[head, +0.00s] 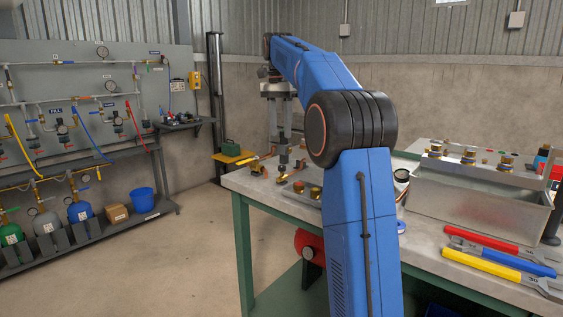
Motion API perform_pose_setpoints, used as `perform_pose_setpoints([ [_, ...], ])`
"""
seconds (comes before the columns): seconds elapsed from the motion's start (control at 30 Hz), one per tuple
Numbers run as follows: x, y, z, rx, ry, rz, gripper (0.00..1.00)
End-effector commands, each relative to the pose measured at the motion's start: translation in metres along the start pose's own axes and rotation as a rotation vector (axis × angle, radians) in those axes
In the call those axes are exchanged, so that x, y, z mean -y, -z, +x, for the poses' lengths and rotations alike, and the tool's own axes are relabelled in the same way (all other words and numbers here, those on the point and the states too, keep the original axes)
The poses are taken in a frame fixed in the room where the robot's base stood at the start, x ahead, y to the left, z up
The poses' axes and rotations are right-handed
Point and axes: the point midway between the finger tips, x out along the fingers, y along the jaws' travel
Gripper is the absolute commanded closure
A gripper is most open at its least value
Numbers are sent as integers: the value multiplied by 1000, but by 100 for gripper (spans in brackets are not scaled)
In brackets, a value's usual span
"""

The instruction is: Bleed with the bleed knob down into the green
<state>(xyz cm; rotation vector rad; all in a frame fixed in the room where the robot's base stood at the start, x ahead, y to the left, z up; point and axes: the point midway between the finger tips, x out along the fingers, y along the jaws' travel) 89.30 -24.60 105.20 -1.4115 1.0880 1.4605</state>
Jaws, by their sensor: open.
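My gripper (284,165) hangs at the end of my blue arm, pointing down just above small brass fittings (283,181) at the far left part of the workbench (255,186). Its jaws are open, but the gap between the fingers is too small to see clearly. I cannot tell whether it touches a fitting. A red rounded tank (308,245) shows under the bench, partly hidden by my arm. I cannot make out a bleed knob or a green gauge zone. Several round gauges, such as one dial (103,51), are on the left wall panel, too small to read.
A grey metal tank (475,205) with brass fittings on top stands on the bench at right. Red, blue and yellow-handled tools (500,262) lie in front of it. The floor between is clear.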

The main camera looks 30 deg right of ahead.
Motion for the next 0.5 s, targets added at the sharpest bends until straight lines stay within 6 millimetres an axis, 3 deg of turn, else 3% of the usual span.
perform_pose_setpoints([
  [0.5,-1,0,89,0,-1,0,58],
])
